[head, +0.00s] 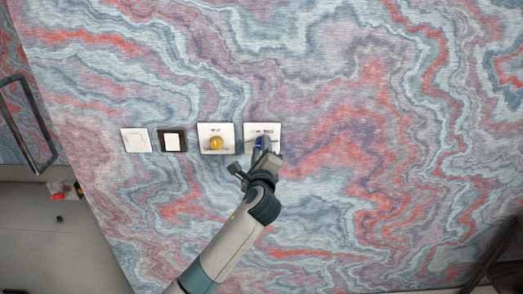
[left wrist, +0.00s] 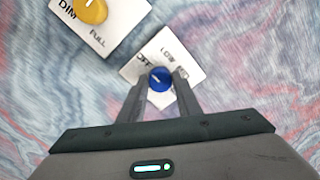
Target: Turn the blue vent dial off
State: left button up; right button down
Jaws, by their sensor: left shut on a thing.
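The blue vent dial (left wrist: 160,79) sits on a white plate (left wrist: 186,43) on the wall. The plate has the words OFF, LOW and a third word partly hidden. The dial carries a light pointer line. In the head view the dial (head: 259,142) is mostly covered by my left gripper (head: 259,151), on the rightmost plate. In the left wrist view the two fingers of my left gripper (left wrist: 159,86) are on either side of the dial, shut on it. The exact setting of the pointer is too small to tell. My right gripper is not in view.
A yellow dial (head: 216,143) on a white plate is just left of the blue one. Further left are a dark-framed switch (head: 172,142) and a white switch (head: 136,140). The patterned wall right of the plates is clear. A dark handle (head: 28,122) is at far left.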

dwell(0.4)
pick_arm(q)
jog(key=o, duration=1.1)
jog(key=shift+c, duration=0.2)
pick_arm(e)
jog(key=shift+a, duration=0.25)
pick_arm(q)
jog(key=shift+s, duration=0.15)
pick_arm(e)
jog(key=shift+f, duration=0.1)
pick_arm(q)
jog(key=s+b, duration=0.4)
jog(key=s, duration=1.3)
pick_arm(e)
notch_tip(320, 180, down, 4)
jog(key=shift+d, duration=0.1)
pick_arm(q)
jog(key=shift+s, duration=0.1)
